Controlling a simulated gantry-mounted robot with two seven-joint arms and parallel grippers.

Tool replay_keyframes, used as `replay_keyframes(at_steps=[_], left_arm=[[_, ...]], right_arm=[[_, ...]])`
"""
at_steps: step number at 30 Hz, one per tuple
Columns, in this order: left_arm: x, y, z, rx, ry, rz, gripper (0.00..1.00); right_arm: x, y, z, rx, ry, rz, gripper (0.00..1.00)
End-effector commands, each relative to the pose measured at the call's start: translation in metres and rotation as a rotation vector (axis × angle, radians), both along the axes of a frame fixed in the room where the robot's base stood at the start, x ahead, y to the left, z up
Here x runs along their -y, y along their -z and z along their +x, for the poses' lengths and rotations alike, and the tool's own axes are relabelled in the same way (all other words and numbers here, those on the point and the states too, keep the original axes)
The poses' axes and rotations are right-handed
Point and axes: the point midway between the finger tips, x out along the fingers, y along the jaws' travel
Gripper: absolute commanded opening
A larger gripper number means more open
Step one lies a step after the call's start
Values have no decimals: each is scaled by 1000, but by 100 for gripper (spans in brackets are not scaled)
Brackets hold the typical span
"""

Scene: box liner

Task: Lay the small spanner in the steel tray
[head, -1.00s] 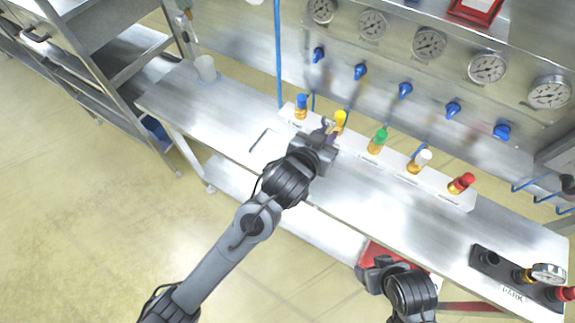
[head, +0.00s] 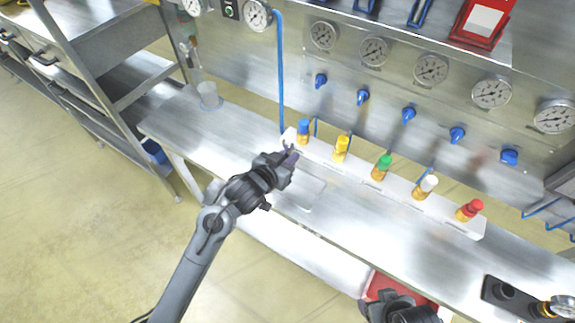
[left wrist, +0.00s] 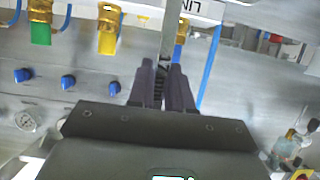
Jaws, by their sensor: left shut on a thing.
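My left gripper (head: 287,160) is shut on the small spanner (head: 287,146), just in front of the white strip's blue-capped end. In the left wrist view the spanner's grey shaft (left wrist: 167,38) stands up between the two dark fingers (left wrist: 162,85); its lower end is hidden. The steel tray (head: 311,193) appears as a shallow bright rectangle on the bench, with its left part hidden by my left gripper and wrist. The spanner is above and apart from the tray's visible part. My right gripper (head: 385,308) is at the bottom edge, partly cut off; its fingers are unclear.
A white strip (head: 400,187) holds several colour-capped fittings along the bench. Behind it is a steel panel with gauges (head: 431,69) and blue knobs. A clear cup (head: 208,95) stands on the bench's left end. A black block (head: 515,296) lies at the right.

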Motion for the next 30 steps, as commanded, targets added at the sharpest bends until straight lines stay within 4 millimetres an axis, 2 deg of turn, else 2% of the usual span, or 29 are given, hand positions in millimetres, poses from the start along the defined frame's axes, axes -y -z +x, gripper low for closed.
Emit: replay_keyframes(at_steps=[5,13,26,27,30], left_arm=[[-1,7,1,1,0,-1,0],[-2,39,1,0,0,1,0],[-1,44,1,2,-1,1,0],[-1,44,1,1,-1,1,22],[-1,44,1,1,-1,1,38]], right_arm=[[-1,2,0,-1,3,4,68],[-1,9,0,-2,3,4,68],[1,10,-1,-2,-3,-5,68],[1,9,-1,-2,-3,-6,68],[2,10,-1,-2,-4,-7,68]])
